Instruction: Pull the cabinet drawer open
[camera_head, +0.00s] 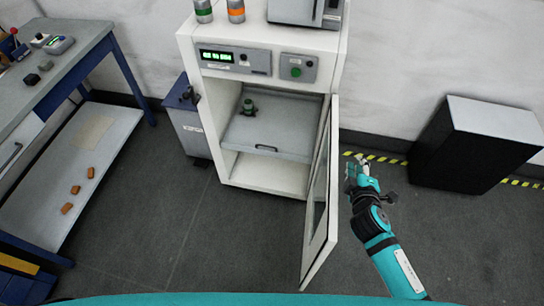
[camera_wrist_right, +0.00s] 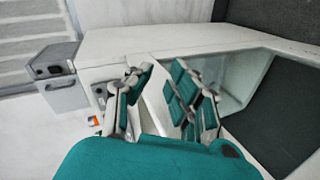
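The white cabinet (camera_head: 232,182) stands against the wall with its glazed door (camera_head: 322,190) swung wide open toward me. Inside is a grey drawer (camera_head: 285,145) with a small dark handle (camera_head: 266,148) on its front; it looks pushed in. A small green and black object (camera_head: 249,107) rests on top of it. My right gripper (camera_head: 358,168) is to the right of the open door, outside the cabinet. In the right wrist view its fingers (camera_wrist_right: 160,105) are spread, with a white panel beyond them; contact cannot be told. My left gripper is not in view.
A blue-framed workbench (camera_head: 85,45) with orange pieces on its lower shelf stands at left. A grey-blue bin (camera_head: 190,125) is beside the cabinet. A black box (camera_head: 470,145) stands at right. The open door lies between my right gripper and the drawer. Floor in front is clear.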

